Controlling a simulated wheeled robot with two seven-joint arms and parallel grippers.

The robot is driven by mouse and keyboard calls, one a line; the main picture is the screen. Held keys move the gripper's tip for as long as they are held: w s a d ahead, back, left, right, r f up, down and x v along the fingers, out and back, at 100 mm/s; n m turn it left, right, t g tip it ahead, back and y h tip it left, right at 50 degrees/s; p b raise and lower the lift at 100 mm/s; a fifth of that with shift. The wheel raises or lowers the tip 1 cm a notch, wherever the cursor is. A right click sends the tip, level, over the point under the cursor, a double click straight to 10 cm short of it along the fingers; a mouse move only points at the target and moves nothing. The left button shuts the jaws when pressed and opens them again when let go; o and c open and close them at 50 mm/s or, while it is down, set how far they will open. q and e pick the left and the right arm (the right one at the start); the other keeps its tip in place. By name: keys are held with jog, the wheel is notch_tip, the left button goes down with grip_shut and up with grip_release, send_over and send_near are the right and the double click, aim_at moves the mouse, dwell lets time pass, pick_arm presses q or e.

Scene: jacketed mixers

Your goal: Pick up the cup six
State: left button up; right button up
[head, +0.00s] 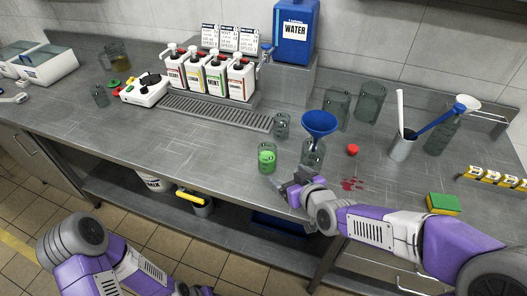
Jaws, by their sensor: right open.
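I cannot read a number on any cup, so I cannot tell which one is cup six. A small clear glass (267,158) with green contents stands near the counter's front edge. Another small clear glass (282,126) stands behind it. A blue funnel (319,123) sits in the top of a clear vessel (312,155) to the right. My right gripper (287,184) is open and low at the front edge, just in front of the green glass and apart from it. My left arm is at the lower left; its gripper is not visible.
Two larger glasses (370,103) stand at the back. A grey cup (401,147) holds tall utensils. A red object (352,150), red spill (351,184) and sponge (443,204) lie right. Bottles (215,75) stand on a drip rack. The counter's left front is clear.

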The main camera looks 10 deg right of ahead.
aim_at(271, 164)
jog(key=shift+w+p, duration=0.2)
jog(key=shift+p, duration=0.2)
jog(key=p, duration=0.2)
jog(key=w+p, duration=0.1)
jog(key=p, duration=0.1)
jog(key=shift+a+f, duration=0.15)
jog(key=shift+f, duration=0.1)
jog(key=b+x, duration=0.1)
jog(key=x, duration=0.3)
jog(key=shift+f, duration=0.3)
jog(key=shift+a+r+b+x, duration=0.15)
jog(key=shift+b+x, duration=0.3)
jog(key=shift+x, duration=1)
jog(key=shift+a+r+b+x, duration=0.1)
jog(key=shift+b+x, duration=0.3)
jog(key=shift+x, duration=1.1)
jog(key=shift+c, duration=0.2)
jog(key=c, duration=1.2)
